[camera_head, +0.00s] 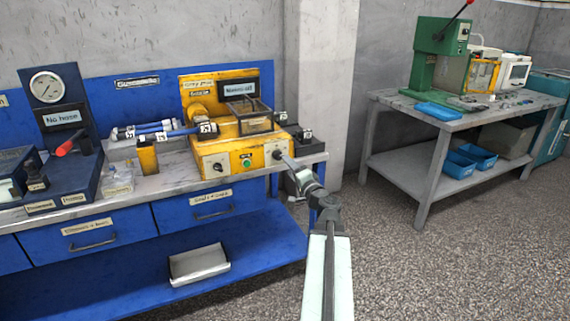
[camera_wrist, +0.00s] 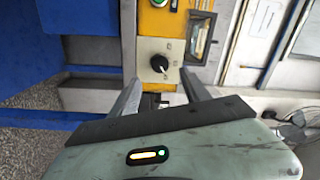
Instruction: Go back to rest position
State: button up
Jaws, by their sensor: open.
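My gripper (camera_head: 281,155) is at the right front corner of the yellow machine (camera_head: 231,154) on the blue workbench in the head view. Nothing is seen held between the fingers. I cannot tell whether either finger touches the knob. My arm reaches up to the bench from the bottom of the head view.
The blue workbench (camera_head: 218,211) has drawers and a lower shelf with a metal tray (camera_head: 199,264). A gauge panel (camera_head: 47,87) stands at its left. A grey table (camera_head: 455,124) with a green press (camera_head: 431,61) stands at the right. The speckled floor (camera_head: 450,260) between is clear.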

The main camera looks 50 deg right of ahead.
jog(key=shift+s+a, duration=0.1)
jog(key=shift+s, duration=0.05)
dwell(0.3)
jog(key=w+a+f+n+g+y, duration=0.2)
jog(key=w+a+f+n+y, duration=0.2)
jog(key=a, duration=0.6)
jog(key=w+a+f+n+g+y, duration=0.2)
jog(key=w+a+f+n+y, duration=0.15)
jog(key=a, duration=0.75)
jog(key=w+a+f+n+g+y, duration=0.2)
jog(key=w+a+f+n+y, duration=0.25)
jog(key=a, duration=0.55)
jog(key=s+a+f+n+g+h, duration=0.1)
jog(key=s+a+f+n+g, duration=0.1)
jog(key=s+a+f+g, duration=0.35)
jog(key=s+a+f+n+g+h, duration=0.2)
jog(key=a+f, duration=0.1)
jog(key=a, duration=0.6)
jog(key=s+a+f+n+g+h, duration=0.1)
jog(key=s+a+f+n+g, duration=0.2)
jog(key=a, duration=0.4)
notch_tip(320, 180, up, 25)
jog(key=s+h+p, duration=0.1)
jog(key=p, duration=2.5)
jog(key=shift+s+g+p, duration=0.3)
jog(key=shift+s+g, duration=0.1)
jog(key=shift+g, duration=0.05)
